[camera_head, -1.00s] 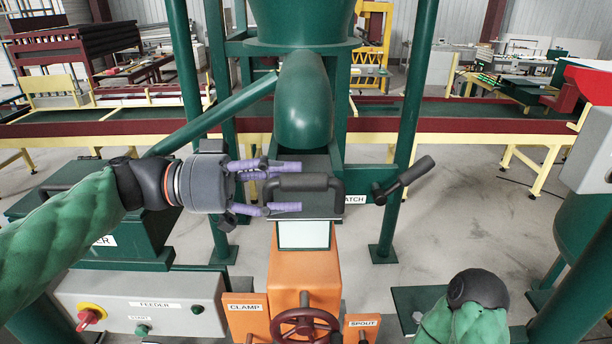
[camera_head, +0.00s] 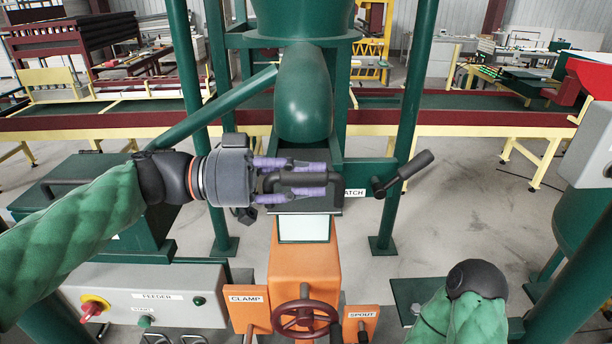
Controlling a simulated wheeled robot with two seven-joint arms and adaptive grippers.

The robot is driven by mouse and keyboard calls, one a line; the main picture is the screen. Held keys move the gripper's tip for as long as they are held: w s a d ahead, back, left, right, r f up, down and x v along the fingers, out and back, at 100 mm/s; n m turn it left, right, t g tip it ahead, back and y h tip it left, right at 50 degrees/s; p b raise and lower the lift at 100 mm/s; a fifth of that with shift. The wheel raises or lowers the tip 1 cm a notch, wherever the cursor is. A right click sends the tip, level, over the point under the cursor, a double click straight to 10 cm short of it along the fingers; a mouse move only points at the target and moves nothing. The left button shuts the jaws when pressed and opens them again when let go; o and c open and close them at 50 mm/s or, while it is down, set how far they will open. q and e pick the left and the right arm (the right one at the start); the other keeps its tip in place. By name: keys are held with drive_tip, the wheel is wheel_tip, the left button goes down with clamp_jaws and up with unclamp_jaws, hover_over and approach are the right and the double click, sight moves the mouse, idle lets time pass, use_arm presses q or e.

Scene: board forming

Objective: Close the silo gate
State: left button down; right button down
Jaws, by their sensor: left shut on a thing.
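The silo's green funnel (camera_head: 303,20) and rounded spout (camera_head: 303,100) stand at the centre. Below the spout is a green gate box with a black U-shaped handle (camera_head: 339,190) on its front. My left gripper (camera_head: 312,181), with purple fingers, reaches in from the left and is shut on this black handle. The fingers hide part of the handle. How far the gate behind it is open cannot be told. My right arm (camera_head: 477,280) shows at the lower right, but its gripper is out of view.
A black-gripped lever (camera_head: 414,166) sticks out right of the handle, beside a partly hidden label. Below are an orange post (camera_head: 305,260), a dark red handwheel (camera_head: 305,318) and a grey feeder panel (camera_head: 150,297). Green uprights (camera_head: 408,130) stand on both sides.

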use_arm(q)
drive_tip(key=w+b, duration=0.1)
drive_tip(key=w, duration=0.7)
drive_tip(key=shift+w+f, duration=0.15)
drive_tip(key=c, duration=1)
unclamp_jaws()
drive_tip(key=shift+w, duration=0.1)
drive_tip(key=a, duration=1.2)
